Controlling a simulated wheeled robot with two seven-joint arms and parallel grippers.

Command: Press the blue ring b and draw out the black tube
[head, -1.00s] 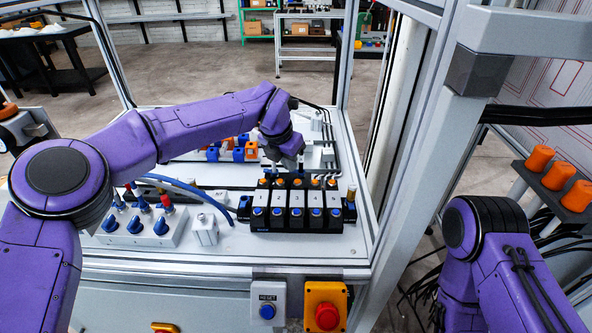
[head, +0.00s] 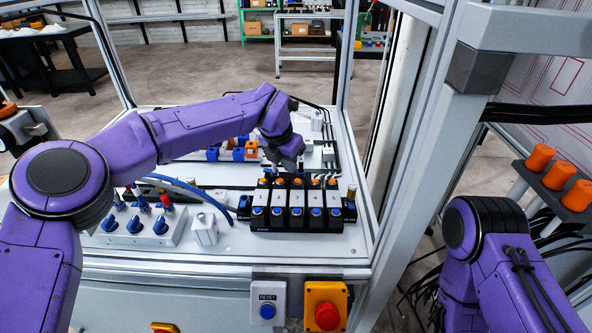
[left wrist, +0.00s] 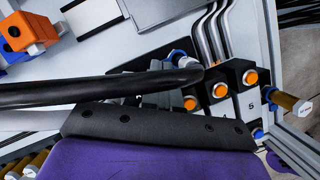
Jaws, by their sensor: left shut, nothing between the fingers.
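My left gripper (head: 298,164) points down, just behind the valve block with black-and-white modules (head: 296,206) in the head view. Its jaws are shut and empty. In the left wrist view a blue ring (left wrist: 181,56) on a pale fitting shows behind the orange-topped modules. I cannot read any letter b on it. A glossy black rod-like shape (left wrist: 90,88) crosses the left wrist view close to the camera; I cannot tell whether it is the black tube or part of my gripper. My right gripper is out of view; only my right arm shows at the lower right.
A frame post (head: 407,140) stands right of the bench. Grey pipes (left wrist: 208,38) run behind the modules. A blue hose (head: 195,190) and a box with blue knobs (head: 134,238) lie left. A reset button box (head: 268,304) and red stop button (head: 327,316) are in front.

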